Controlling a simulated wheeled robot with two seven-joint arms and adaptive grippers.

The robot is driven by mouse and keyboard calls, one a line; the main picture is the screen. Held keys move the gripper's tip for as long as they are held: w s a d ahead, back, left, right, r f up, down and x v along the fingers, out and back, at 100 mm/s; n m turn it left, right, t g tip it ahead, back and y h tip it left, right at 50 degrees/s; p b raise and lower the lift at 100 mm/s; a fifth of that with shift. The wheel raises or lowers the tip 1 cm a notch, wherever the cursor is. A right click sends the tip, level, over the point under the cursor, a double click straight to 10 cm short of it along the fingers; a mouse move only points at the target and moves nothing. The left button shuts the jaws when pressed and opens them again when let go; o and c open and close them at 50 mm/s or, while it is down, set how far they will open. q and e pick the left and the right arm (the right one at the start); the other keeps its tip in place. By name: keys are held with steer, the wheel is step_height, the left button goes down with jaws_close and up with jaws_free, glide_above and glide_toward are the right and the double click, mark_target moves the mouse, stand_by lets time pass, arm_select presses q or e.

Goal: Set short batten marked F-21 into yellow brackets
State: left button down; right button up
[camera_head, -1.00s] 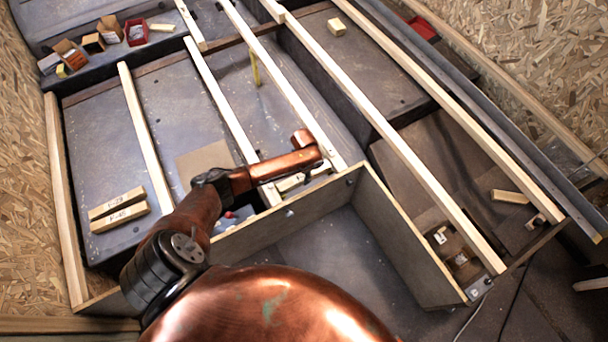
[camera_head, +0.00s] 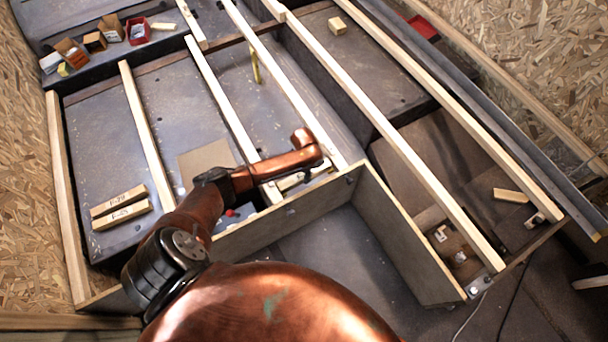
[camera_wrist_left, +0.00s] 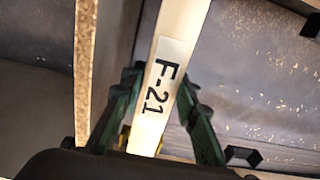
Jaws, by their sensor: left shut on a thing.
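The short batten marked F-21 (camera_wrist_left: 168,85) is pale wood with a white label; its label reads clearly in the left wrist view. My left gripper (camera_wrist_left: 157,100) is shut on it, with a green finger on each side. In the head view part of a short batten (camera_head: 292,181) shows under my left forearm, between two long rails near the frame's front edge; the fingers are hidden there. A small yellow piece (camera_wrist_left: 124,138) shows beside the batten in the wrist view, mostly covered; I cannot tell whether it is a bracket or whether the batten touches it. My right gripper is not in view.
Long pale rails (camera_head: 220,95) run across the frame. Small boxes (camera_head: 95,40) stand at the back left. A loose block (camera_head: 510,196) lies at right. A plywood divider (camera_head: 405,235) stands right of the gripper.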

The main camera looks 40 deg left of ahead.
arm_select(q)
steer(key=c, duration=1.4)
jaws_free()
step_height(320, 180, up, 12)
